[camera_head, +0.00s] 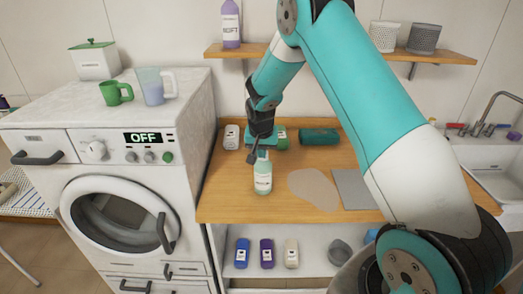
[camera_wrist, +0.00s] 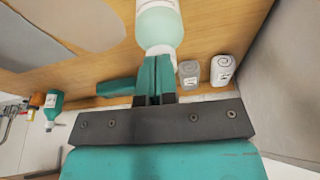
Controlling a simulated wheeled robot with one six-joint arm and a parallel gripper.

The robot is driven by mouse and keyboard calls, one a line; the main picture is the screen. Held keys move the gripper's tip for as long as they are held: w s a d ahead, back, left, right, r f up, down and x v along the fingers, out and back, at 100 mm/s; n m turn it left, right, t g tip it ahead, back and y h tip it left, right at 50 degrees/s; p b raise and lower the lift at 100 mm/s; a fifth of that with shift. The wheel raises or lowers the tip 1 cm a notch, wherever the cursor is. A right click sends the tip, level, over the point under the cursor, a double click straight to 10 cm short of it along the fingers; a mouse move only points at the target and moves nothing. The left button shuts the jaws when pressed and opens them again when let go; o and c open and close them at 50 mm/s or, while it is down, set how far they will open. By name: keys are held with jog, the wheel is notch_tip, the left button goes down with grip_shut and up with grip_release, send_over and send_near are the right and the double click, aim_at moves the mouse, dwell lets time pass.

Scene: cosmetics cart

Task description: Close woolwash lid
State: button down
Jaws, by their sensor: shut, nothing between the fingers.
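The pale green woolwash bottle (camera_head: 263,180) stands upright on the wooden counter, its label facing the head camera. Its narrow top shows close to my gripper (camera_head: 253,156). In the wrist view the bottle (camera_wrist: 160,25) is at the top edge, with a pale top (camera_wrist: 160,49) near my green fingers (camera_wrist: 153,68). The fingers are shut together and empty. They are at the bottle's top; I cannot tell whether they touch it. The lid's exact position is too small and partly hidden to tell.
A white container (camera_head: 231,137) and a dark green roll (camera_head: 319,136) are at the counter's back. A beige mat (camera_head: 313,189) and grey mat (camera_head: 355,190) lie to the right. A washing machine (camera_head: 125,180) stands left. A shelf (camera_head: 430,54) hangs above.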

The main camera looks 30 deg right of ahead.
jog(key=shift+f+b, duration=0.5)
jog(key=shift+b, duration=0.2)
jog(key=shift+s+a+f, duration=0.1)
jog(key=shift+s, duration=0.1)
jog(key=shift+f, duration=0.1)
jog(key=shift+r, duration=0.2)
